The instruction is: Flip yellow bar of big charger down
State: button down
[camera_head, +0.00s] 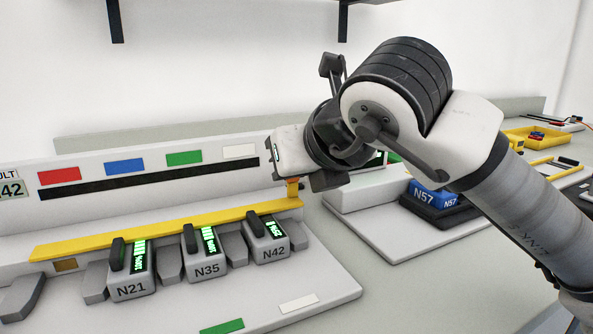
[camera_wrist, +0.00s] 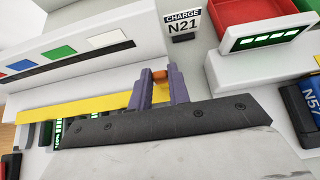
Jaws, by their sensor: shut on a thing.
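The big charger (camera_head: 330,283) is a white stand with a long yellow bar (camera_head: 150,232) running across it, just above and behind several grey batteries. The yellow bar also shows in the wrist view (camera_wrist: 60,107). My gripper (camera_head: 292,188) is at the right end of the bar. In the wrist view its purple fingers (camera_wrist: 160,88) are closed around a small orange-brown piece (camera_wrist: 160,75) by the bar. In the head view my wrist partly hides this grip, and in the wrist view a dark plate covers the bar's lower edge.
Batteries N21 (camera_head: 131,287), N35 (camera_head: 207,264) and N42 (camera_head: 272,249) sit in the charger with green displays lit. To the right, a smaller charger holds a blue battery N57 (camera_head: 428,197). A yellow tray (camera_head: 535,141) stands farther back.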

jog(key=c, duration=1.3)
grip_release()
jog(key=p+v, duration=0.2)
jog(key=v, duration=1.1)
jog(key=shift+s+r, duration=0.3)
jog(key=shift+d, duration=0.1)
